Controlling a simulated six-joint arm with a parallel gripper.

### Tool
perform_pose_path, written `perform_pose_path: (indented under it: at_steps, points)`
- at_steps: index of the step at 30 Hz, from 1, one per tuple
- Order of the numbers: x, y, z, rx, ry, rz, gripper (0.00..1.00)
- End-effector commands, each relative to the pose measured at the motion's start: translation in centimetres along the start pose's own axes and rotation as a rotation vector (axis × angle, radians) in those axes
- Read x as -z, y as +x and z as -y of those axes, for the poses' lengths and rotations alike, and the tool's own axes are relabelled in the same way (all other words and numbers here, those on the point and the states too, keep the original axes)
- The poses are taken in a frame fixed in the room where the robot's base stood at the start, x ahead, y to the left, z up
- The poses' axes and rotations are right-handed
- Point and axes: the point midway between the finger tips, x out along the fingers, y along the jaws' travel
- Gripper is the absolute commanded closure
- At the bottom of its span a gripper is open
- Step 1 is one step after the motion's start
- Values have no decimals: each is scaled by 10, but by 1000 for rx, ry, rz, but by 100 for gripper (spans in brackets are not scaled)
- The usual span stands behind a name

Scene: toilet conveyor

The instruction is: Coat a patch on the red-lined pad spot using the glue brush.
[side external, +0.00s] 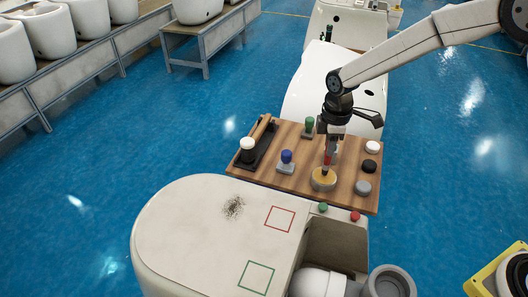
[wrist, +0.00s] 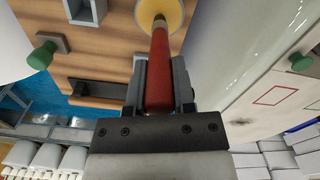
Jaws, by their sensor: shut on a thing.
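My gripper (side external: 331,138) is shut on the red handle of the glue brush (side external: 327,157) above the wooden board. The handle also shows between the jaws in the wrist view (wrist: 160,75). The brush's lower end meets the yellow top of a round pot (side external: 323,179); the yellow also shows at the top of the wrist view (wrist: 163,12). I cannot tell how deep the tip sits. The red-lined spot (side external: 281,218) is a bare outlined square on the pale toilet body, in front and left of the pot. It also shows in the wrist view (wrist: 273,96).
The toilet body has a dark speckled patch (side external: 233,207), a green-lined square (side external: 256,277) and an open recess.

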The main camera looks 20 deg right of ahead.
Motion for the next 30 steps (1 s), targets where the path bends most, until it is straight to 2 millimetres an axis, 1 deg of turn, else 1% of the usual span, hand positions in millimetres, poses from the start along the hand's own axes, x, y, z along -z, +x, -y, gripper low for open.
perform_pose_path:
  at_steps: [30]
  points:
    - [0, 9, 0, 0, 0, 0, 100]
